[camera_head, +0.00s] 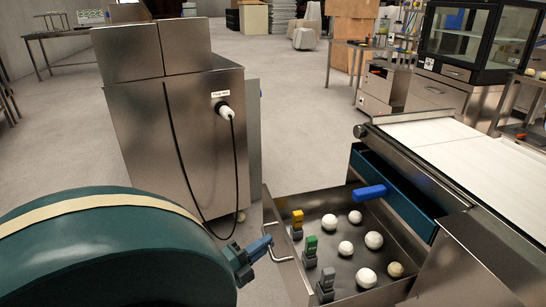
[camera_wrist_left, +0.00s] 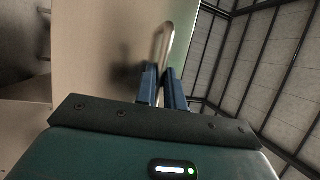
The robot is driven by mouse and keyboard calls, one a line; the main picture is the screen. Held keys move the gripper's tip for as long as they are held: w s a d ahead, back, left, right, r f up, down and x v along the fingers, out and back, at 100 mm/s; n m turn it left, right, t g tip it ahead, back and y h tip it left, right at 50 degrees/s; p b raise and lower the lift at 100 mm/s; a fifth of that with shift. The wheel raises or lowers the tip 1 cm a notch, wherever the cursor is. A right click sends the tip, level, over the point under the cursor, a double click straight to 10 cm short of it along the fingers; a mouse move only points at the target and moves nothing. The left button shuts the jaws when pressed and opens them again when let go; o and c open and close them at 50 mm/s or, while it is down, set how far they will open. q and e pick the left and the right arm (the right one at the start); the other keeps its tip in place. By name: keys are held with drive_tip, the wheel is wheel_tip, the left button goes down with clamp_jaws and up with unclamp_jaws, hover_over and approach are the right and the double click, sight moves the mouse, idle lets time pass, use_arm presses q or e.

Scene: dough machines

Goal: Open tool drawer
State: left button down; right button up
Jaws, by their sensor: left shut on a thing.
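The tool drawer (camera_head: 338,258) is a steel tray pulled out from under the conveyor machine, and its inside is exposed. Three small tools stand in it along the front side: a yellow one (camera_head: 297,222), a green one (camera_head: 311,247) and a grey one (camera_head: 326,281). My left gripper (camera_head: 262,247) is at the drawer's front, shut on the metal loop handle (camera_head: 281,257). In the left wrist view the blue fingers (camera_wrist_left: 164,88) are around the lower end of the handle (camera_wrist_left: 165,42). My right gripper is not in view.
Several whitish dough balls (camera_head: 373,240) lie in the drawer. A blue cylinder-like piece (camera_head: 370,192) shows at its back side. The conveyor (camera_head: 446,140) is at right. A steel cabinet (camera_head: 180,140) with a plugged cable stands left of the drawer.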

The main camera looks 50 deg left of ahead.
use_arm(q)
drive_tip(key=shift+s+a, duration=0.1)
drive_tip(key=shift+a, duration=0.05)
drive_tip(key=c, duration=1.5)
unclamp_jaws()
drive_tip(key=shift+s, duration=0.1)
drive_tip(key=s+f, duration=0.2)
drive_tip(key=s, duration=1)
drive_tip(key=shift+s+p, duration=0.4)
drive_tip(key=shift+p, duration=0.05)
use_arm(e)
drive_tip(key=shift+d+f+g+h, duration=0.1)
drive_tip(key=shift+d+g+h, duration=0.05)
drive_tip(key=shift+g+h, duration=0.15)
use_arm(q)
drive_tip(key=shift+f, duration=0.1)
